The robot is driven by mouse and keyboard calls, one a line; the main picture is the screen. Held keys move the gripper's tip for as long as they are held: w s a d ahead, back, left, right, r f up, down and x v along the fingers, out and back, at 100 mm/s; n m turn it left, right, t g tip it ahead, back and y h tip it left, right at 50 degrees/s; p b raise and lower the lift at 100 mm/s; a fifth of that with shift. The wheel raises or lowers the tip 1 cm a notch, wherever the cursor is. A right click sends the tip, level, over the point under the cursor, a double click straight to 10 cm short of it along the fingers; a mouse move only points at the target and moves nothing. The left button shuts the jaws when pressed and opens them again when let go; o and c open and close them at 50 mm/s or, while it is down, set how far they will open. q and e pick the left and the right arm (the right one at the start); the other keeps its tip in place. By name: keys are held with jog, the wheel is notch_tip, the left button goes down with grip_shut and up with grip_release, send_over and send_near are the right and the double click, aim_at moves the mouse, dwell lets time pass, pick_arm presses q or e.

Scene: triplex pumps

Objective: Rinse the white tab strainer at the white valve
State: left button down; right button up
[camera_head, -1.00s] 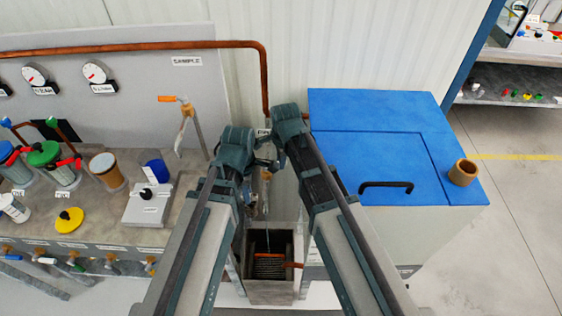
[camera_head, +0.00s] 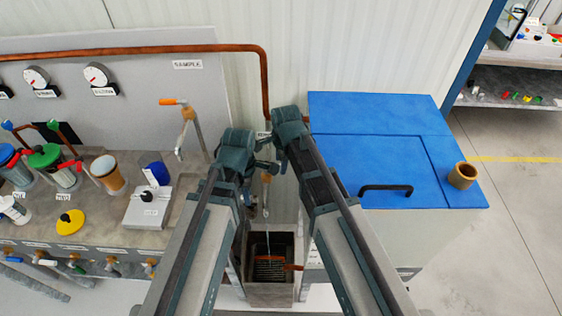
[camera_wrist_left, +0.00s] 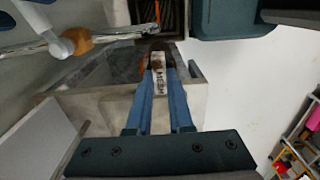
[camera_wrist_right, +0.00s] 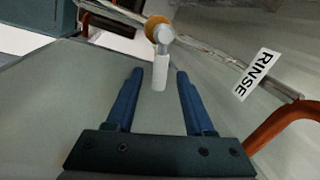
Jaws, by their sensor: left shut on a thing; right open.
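The strainer's white tab (camera_wrist_left: 160,75), with dark marks on it, is clamped between the blue fingers of my left gripper (camera_wrist_left: 159,72). A dark brown part shows at its far end, and the rest is hidden. The white valve's handle (camera_wrist_right: 160,72) lies between the spread fingers of my right gripper (camera_wrist_right: 155,76), apart from both. Its brass body (camera_wrist_right: 158,30) is beyond. The valve also shows in the left wrist view as a white handle (camera_wrist_left: 55,38). A thin pale line, perhaps water, drops below it in the head view. I cannot tell if it meets the strainer.
A grey basin (camera_head: 270,292) with a dark grate lies below the arms. A RINSE label (camera_wrist_right: 257,74) is on the wall beside the valve. A blue-lidded cabinet (camera_head: 390,165) stands right. A bench (camera_head: 110,240) with cups and several valves is at left.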

notch_tip(320, 180, up, 11)
jog(key=s+p, duration=0.2)
jog(key=p, duration=0.9)
jog(key=shift+d+r, duration=0.15)
jog(key=shift+d, duration=0.2)
jog(key=shift+s, duration=0.1)
